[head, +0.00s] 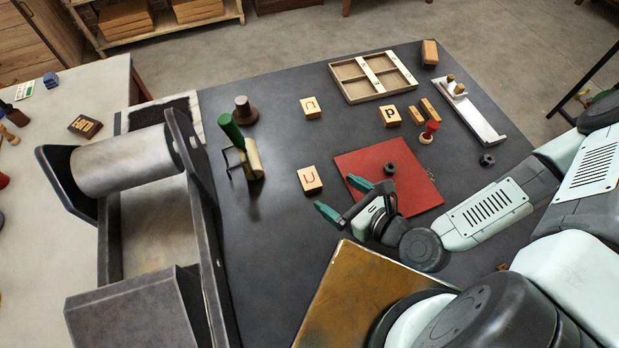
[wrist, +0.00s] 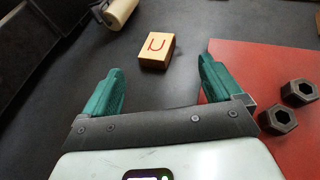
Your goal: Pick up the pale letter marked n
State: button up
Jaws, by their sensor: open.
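A pale wooden block with a red mark that reads as n (head: 311,107) lies on the dark table, left of the wooden divided tray. A similar pale block with a red mark that reads as u (head: 310,179) lies nearer, left of the red mat. My gripper (head: 343,197) is open and empty, low over the mat's left edge, close to the u block and well nearer than the n block. In the wrist view one pale block (wrist: 157,52) lies just beyond and between my open fingertips (wrist: 158,75); it appears to be the u block.
A pale block marked p (head: 390,115) lies near the divided tray (head: 341,91). The red mat (head: 415,200) bears dark hex nuts (wrist: 279,119).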

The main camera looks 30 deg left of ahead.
aim_at(311, 180)
jog(key=x, duration=0.3)
jog(key=shift+a+f, duration=0.15)
jog(key=shift+x, duration=2.75)
jog(key=shift+s, duration=0.2)
